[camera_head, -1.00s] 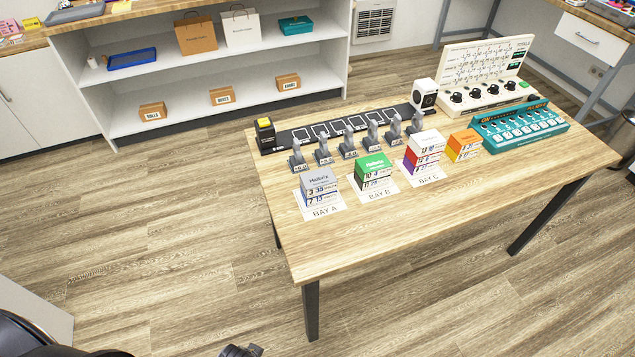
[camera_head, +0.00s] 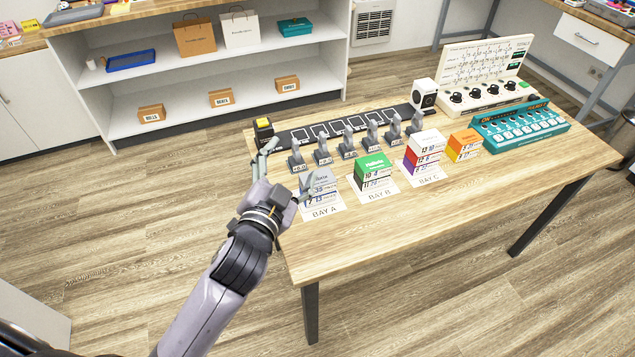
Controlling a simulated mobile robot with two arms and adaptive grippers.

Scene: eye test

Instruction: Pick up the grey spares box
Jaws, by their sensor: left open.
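A stack of grey-white boxes (camera_head: 326,188) stands on the BAY A card (camera_head: 325,212) at the left of the table. I take its grey box as the grey spares box; its label is too small to read surely. My left gripper (camera_head: 289,164) is open and empty, at the left side of this stack. One finger reaches up toward the black block with the yellow top; the other is in front of the stack's left part and hides some of it. I cannot tell whether it touches. My right gripper is not in view.
A green-topped stack (camera_head: 375,170) on BAY B and a white, red and purple stack (camera_head: 424,152) on BAY C stand to the right. Several grey clips (camera_head: 349,147) stand behind. An orange box (camera_head: 464,145) and a teal panel (camera_head: 520,130) are further right. The table front (camera_head: 430,220) is clear.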

